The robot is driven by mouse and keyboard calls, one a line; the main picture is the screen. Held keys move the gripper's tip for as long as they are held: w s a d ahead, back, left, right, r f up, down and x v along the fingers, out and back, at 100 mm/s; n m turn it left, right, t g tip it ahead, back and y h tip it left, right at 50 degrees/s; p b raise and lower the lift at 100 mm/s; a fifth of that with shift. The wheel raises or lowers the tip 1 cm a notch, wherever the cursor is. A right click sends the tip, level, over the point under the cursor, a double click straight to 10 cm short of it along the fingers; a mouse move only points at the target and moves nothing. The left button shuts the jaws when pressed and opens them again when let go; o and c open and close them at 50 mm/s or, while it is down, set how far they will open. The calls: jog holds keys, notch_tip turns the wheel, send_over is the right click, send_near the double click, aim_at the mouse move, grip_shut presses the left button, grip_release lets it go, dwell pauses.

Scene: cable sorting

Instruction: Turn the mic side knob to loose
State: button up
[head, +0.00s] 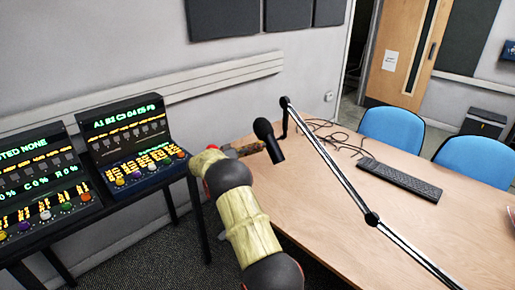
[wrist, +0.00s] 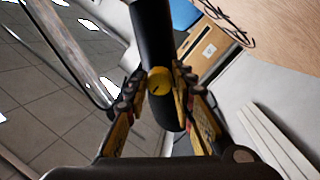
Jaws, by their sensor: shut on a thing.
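The black microphone (head: 269,141) hangs from a boom arm above the table in the head view. In the wrist view its dark body (wrist: 153,30) runs down the middle. The round yellow side knob (wrist: 158,81) with a small dark mark faces the wrist camera; it is hidden in the head view. My gripper (wrist: 159,88) has one fingertip on each side of the knob and is shut on it. In the head view my gripper (head: 248,150) reaches the microphone from the left.
The silver boom arm (head: 335,165) crosses over the wooden table (head: 310,205). Two control panels (head: 130,138) stand on a dark desk at left. Blue chairs (head: 392,130) stand behind the table.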

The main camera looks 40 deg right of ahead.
grip_shut()
jog(key=shift+n, duration=0.3)
jog(key=shift+s+n+t+h+p, duration=0.1)
jog(key=shift+n+t+h+p, duration=0.2)
jog(key=shift+n+p, duration=3.15)
jog(key=shift+n+t+h+p, duration=0.25)
jog(key=shift+n+p, duration=1.05)
jog(key=shift+n, duration=4.15)
jog(key=o, duration=0.8)
grip_release()
